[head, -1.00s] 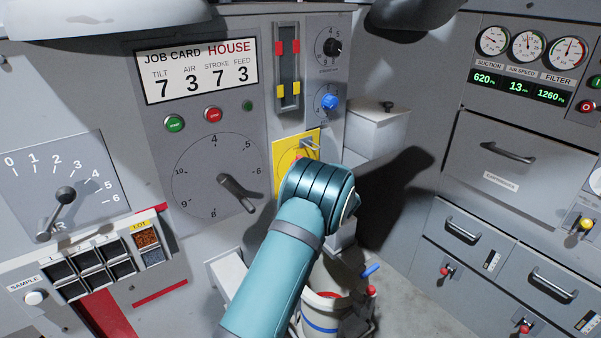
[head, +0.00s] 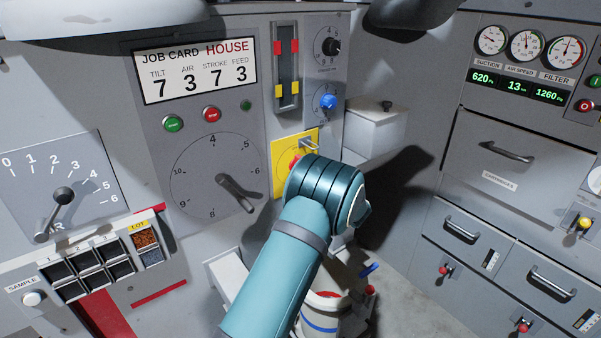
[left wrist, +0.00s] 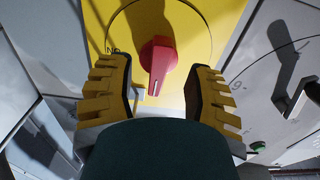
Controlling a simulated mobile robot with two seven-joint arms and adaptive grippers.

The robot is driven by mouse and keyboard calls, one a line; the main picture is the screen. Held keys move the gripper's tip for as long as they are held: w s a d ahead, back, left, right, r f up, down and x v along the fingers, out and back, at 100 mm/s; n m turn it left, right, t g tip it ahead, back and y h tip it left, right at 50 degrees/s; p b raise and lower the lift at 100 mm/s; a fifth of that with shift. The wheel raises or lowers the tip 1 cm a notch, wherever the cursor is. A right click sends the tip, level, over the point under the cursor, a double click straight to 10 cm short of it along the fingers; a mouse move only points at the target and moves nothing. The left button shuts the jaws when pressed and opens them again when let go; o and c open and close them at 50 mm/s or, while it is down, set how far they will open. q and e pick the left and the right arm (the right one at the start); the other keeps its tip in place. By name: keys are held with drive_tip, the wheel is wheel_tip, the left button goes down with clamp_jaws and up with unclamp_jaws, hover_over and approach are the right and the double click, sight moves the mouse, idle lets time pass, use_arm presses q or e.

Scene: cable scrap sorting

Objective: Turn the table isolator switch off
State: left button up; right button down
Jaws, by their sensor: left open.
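The isolator switch is a red knob (head: 294,161) on a yellow plate (head: 280,178), on the panel right of the large round dial. My left arm's wrist covers the lower right of the plate in the head view, and the fingers are hidden there. In the left wrist view the red knob (left wrist: 158,58) stands out from the yellow plate (left wrist: 190,20), its handle pointing down in the picture. My left gripper (left wrist: 157,72) is open, one yellow finger on each side of the knob, with gaps visible. My right gripper is not in view.
A metal hasp (head: 309,146) sits at the plate's upper right. A blue knob (head: 328,102) is above it, and a large dial with a dark lever (head: 238,194) is to the left. A grey box (head: 375,128) stands right of the plate. A bucket (head: 322,318) is below my arm.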

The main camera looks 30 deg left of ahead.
use_arm(q)
drive_tip(key=v, duration=0.8)
idle(0.4)
